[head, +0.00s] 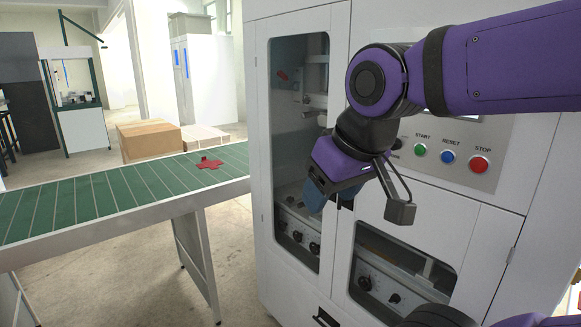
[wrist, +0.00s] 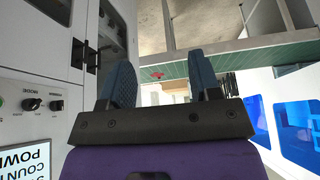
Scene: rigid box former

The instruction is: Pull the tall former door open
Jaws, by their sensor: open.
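The tall former door (head: 290,140) is a narrow white-framed door with a long glass window on the left of the machine front. It looks shut in the head view. My gripper (head: 332,203) hangs in front of its right edge, with blue fingers pointing down. In the wrist view my gripper (wrist: 163,80) is open, its fingers apart with nothing held between them. A black handle (wrist: 78,53) shows on the machine face there, left of the fingers and apart from them. In the head view my wrist and gripper hide part of the door's right edge.
A control panel with green, blue and red buttons (head: 480,164) is right of my wrist. A lower windowed door (head: 480,235) is below. A green conveyor (head: 110,195) with a red cross-shaped piece (head: 209,163) runs left of the machine. Floor is free in front of the conveyor.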

